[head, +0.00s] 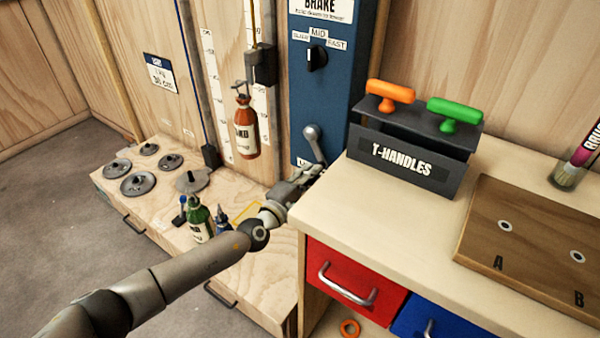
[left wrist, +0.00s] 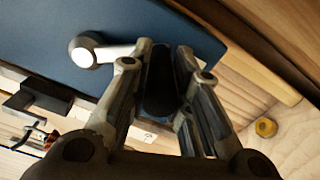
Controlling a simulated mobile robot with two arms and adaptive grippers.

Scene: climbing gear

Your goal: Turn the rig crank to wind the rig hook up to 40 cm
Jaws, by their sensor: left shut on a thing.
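The rig crank (head: 314,146) is a grey metal arm with a round hub, low on the front of the blue rig column (head: 325,95). My left gripper (head: 312,172) is at the crank's lower end. In the left wrist view my left gripper (left wrist: 166,60) is shut on the dark crank handle (left wrist: 158,85), with the crank's pale hub (left wrist: 86,50) to its left. The rig hook (head: 239,86) hangs left of the column in front of a white scale (head: 262,105). A red-brown bottle-shaped weight (head: 244,128) hangs from it, clear of the bench. My right gripper is not in view.
A brake dial (head: 317,58) sits above the crank. The workbench (head: 400,215) with a T-handle holder (head: 405,165) stands close to the right of my gripper. A low wooden chest (head: 150,205) below carries discs and a green bottle (head: 199,218).

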